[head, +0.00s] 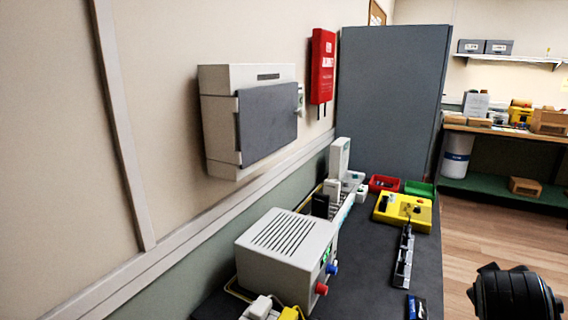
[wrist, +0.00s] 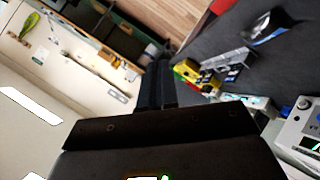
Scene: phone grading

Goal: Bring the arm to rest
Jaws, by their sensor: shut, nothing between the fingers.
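My gripper (wrist: 162,70) shows in the wrist view as two dark fingers pressed together, with nothing between them. It is in the air, and the dark bench top (wrist: 235,50) is beyond it to the right. In the head view a black rounded part of my arm stands at the lower right, over the floor and to the right of the bench (head: 375,270). The fingers cannot be made out in the head view.
On the bench are a grey power-supply box (head: 290,247), a yellow device (head: 403,211), a red bin (head: 383,183), a green bin (head: 419,188) and a dark strip (head: 403,260). A grey cabinet (head: 390,95) stands behind. The wooden floor (head: 470,230) at right is clear.

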